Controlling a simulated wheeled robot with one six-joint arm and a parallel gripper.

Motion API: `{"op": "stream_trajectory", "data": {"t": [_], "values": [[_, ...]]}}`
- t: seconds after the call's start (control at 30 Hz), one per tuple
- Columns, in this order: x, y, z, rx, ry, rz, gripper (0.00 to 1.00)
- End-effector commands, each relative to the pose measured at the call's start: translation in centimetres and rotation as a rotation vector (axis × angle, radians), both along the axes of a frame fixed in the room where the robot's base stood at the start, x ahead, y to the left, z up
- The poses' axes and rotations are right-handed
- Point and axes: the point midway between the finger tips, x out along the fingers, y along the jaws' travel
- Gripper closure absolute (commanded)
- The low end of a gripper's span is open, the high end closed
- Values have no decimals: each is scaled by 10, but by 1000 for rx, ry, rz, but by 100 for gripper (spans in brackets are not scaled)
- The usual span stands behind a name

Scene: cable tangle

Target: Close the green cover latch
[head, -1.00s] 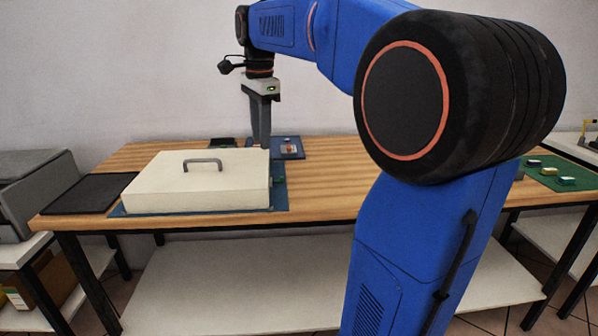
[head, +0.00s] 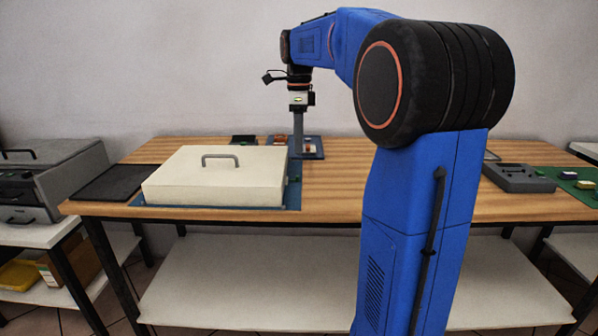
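A large cream cover (head: 215,178) with a grey handle (head: 220,158) lies closed-looking on a blue-green base (head: 292,196) on the wooden table. A small dark green part, possibly the latch (head: 295,178), shows at the cover's right side. It is too small to tell its position. My gripper (head: 298,153) points straight down just beyond the cover's back right corner. Its fingers show as one narrow grey column, so I cannot see a gap or anything held.
A blue tray (head: 312,146) with small items lies behind my gripper. A black mat (head: 121,182) lies left of the cover. A grey box (head: 518,178) and green mat (head: 580,188) are at the right. The table's middle (head: 345,190) is clear.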

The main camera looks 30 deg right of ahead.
Motion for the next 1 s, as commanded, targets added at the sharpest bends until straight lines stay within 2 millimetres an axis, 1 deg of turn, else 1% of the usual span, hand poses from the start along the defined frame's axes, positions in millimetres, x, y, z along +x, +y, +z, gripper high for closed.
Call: {"op": "stream_trajectory", "data": {"t": [0.03,0.3,0.5,0.6,0.7,1.0], "values": [[-1,0,-9,1,3,0,69],[0,0,-57,0,2,1,69],[0,0,-84,0,2,1,69],[0,0,-93,0,2,1,69],[0,0,-98,1,1,1,69],[0,0,-100,0,0,1,69]]}}
